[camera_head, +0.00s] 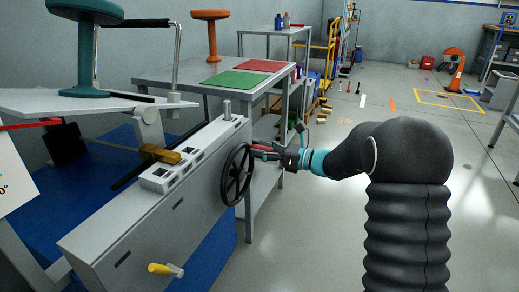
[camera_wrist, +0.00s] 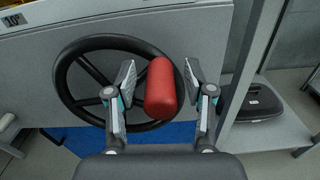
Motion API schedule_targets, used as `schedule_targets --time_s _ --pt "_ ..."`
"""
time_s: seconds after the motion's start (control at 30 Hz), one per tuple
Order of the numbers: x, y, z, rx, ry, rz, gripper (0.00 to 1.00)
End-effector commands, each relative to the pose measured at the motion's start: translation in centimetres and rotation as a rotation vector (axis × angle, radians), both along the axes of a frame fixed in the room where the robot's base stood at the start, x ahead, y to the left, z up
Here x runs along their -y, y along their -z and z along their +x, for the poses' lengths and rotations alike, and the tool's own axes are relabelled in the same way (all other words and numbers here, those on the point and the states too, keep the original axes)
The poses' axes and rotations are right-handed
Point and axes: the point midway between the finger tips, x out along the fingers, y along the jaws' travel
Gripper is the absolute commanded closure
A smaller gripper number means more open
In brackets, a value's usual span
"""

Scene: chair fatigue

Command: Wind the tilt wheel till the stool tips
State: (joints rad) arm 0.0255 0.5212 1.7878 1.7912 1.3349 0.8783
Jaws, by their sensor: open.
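The black spoked tilt wheel (camera_head: 237,175) is on the right side of a grey machine; its rim also shows in the wrist view (camera_wrist: 63,84). A red knob (camera_wrist: 160,88) stands out from the wheel's right side. My gripper (camera_wrist: 160,76) is open, with one finger on each side of the knob. Gaps show between the knob and both fingers, wider on the right. In the head view my gripper (camera_head: 274,152) is right of the wheel. The teal stool (camera_head: 85,10) stands on the pale tilt platform (camera_head: 40,103) at upper left, its top cut off by the frame.
A yellow-handled lever (camera_head: 165,269) projects from the machine's lower front. A grey table (camera_head: 160,73) behind holds an orange stool (camera_head: 210,15), a green mat (camera_head: 238,83) and a red mat (camera_head: 262,66). Open floor (camera_head: 480,150) lies to the right.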

Motion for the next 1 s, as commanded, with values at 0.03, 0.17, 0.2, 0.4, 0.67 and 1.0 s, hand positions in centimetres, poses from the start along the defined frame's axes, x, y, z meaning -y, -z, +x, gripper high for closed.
schedule_targets --time_s 0.03,0.17,0.2,0.4,0.67,1.0 --pt "0.9 0.0 -0.2 0.001 0.004 -0.001 0.47" --pt "3.2 0.0 -1.0 0.000 0.006 0.000 0.47" --pt "4.0 0.0 -1.3 0.000 0.006 0.000 0.47" --pt "7.5 0.0 -2.6 0.000 0.005 0.000 0.47" --pt "10.0 0.0 -3.6 -0.001 0.002 0.000 0.47" --pt "10.3 0.0 -3.7 -0.001 0.002 0.000 0.47"
